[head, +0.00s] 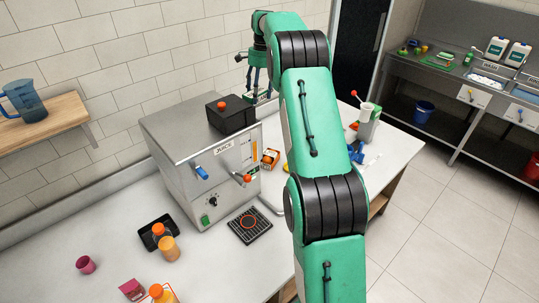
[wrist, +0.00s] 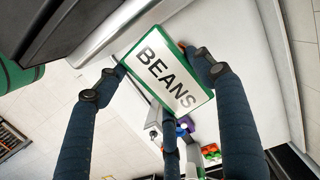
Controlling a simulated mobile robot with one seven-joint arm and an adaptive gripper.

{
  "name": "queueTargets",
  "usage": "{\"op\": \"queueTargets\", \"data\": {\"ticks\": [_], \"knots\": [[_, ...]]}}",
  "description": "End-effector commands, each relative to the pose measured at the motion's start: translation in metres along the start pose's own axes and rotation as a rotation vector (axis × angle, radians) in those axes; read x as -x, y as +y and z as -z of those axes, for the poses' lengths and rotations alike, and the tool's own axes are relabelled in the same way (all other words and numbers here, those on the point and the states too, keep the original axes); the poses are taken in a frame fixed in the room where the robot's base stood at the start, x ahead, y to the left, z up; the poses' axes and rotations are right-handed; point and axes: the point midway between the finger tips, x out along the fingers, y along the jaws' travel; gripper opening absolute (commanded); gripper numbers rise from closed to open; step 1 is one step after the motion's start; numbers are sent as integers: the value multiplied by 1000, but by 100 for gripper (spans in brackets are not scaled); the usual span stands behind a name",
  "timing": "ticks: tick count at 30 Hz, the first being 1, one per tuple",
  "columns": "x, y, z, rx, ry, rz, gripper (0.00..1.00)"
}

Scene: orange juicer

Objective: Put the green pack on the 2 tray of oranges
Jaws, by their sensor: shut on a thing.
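The green pack (wrist: 168,72) has a green border and a white face that reads BEANS. My gripper (wrist: 160,68) is shut on it in the wrist view, with dark fingers at its left and right ends. The pack is tilted in that view. In the head view my gripper (head: 258,84) is up behind the juicer, near the tiled wall, and mostly small and partly hidden. A small orange carton with oranges (head: 270,157) stands on the counter at the juicer's right side. I cannot read a number on it, so I cannot tell whether it is the 2 tray.
The steel juicer (head: 205,165), with a black top and orange knob, fills the middle of the counter. A black tray (head: 150,240), juice bottles (head: 166,245) and a pink cup (head: 86,265) stand at front left. A white and green dispenser (head: 367,122) stands at the right.

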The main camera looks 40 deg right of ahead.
Motion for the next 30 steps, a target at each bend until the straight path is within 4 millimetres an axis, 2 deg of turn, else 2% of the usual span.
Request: {"op": "queueTargets", "data": {"ticks": [3,21,27,30], "knots": [[-34,0,12,-169,-2,22,36],[-196,11,64,-1028,0,153,36],[-231,16,74,-1221,2,184,36],[-241,18,76,-1276,2,193,36]]}}
